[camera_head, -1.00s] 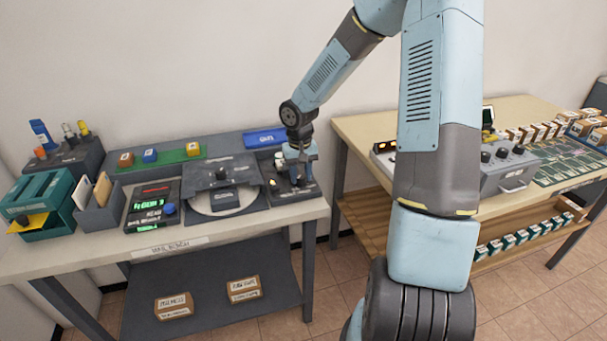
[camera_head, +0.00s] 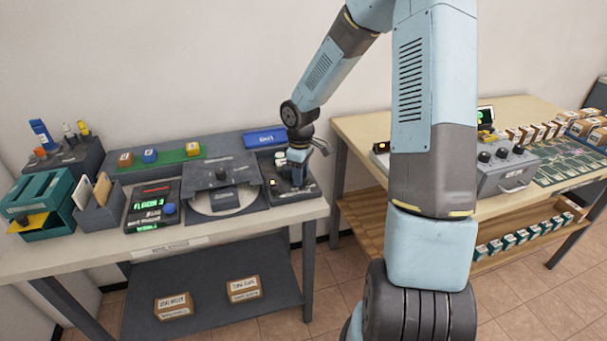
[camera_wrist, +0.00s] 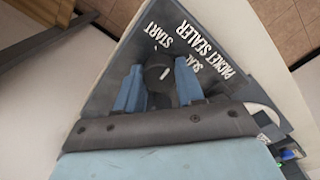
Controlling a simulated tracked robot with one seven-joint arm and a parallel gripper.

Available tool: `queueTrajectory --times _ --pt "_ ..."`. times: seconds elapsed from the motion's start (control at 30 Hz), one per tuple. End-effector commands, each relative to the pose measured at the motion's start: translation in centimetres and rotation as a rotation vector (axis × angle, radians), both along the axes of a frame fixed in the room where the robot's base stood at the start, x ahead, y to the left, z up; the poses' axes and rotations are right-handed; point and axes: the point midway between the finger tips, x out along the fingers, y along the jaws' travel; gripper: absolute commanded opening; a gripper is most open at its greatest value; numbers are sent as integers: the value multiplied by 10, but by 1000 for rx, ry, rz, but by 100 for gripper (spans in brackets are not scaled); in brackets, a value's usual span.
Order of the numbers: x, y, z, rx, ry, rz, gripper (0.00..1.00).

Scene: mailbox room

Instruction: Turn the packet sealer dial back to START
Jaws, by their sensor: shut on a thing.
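The packet sealer (camera_wrist: 215,50) is a dark grey panel with white lettering, including START and a partly covered second word beginning "SEA". Its dark round dial (camera_wrist: 158,66) with a white mark sits between the two blue fingers of my gripper (camera_wrist: 158,88) in the wrist view. My gripper is shut on the dial.
Left of the sealer is a machine with a round pale plate (camera_head: 222,203), then a unit with a green display (camera_head: 150,212). A blue tray (camera_head: 265,138) lies behind. A second table (camera_head: 365,130) stands to the right across a gap.

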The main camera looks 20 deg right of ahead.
Motion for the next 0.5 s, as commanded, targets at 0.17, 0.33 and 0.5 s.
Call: queueTrajectory --times 0.17,0.33,0.5 --pt "1 -2 0 -2 -1 159 7" --pt "1 -3 0 -2 -1 297 7" --pt "1 -3 0 -2 0 403 7"
